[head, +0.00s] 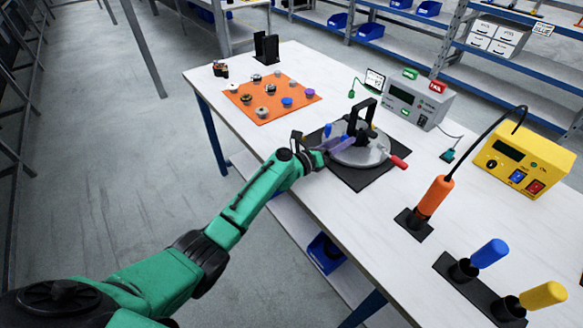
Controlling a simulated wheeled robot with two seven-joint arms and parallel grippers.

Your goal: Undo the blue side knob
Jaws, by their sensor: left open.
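A round grey metal fixture (358,155) with a black upright bracket (361,118) sits on a black mat (362,181) in the middle of the table. A small blue knob (327,130) shows at the fixture's left side. A red handle (398,162) sticks out at its right. My left gripper (322,149) is open at the fixture's left edge, close to the blue knob. A purple elongated shape (342,144) lies across the fixture just beyond the gripper. I cannot tell whether the fingers touch the knob. My right gripper is out of view.
An orange mat (245,112) with several small knobs lies further back. A grey tester (415,100) and a yellow power unit (522,160) stand at the right. An orange-handled tool (434,197) and blue (489,253) and yellow (543,295) handled tools stand in holders nearer me.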

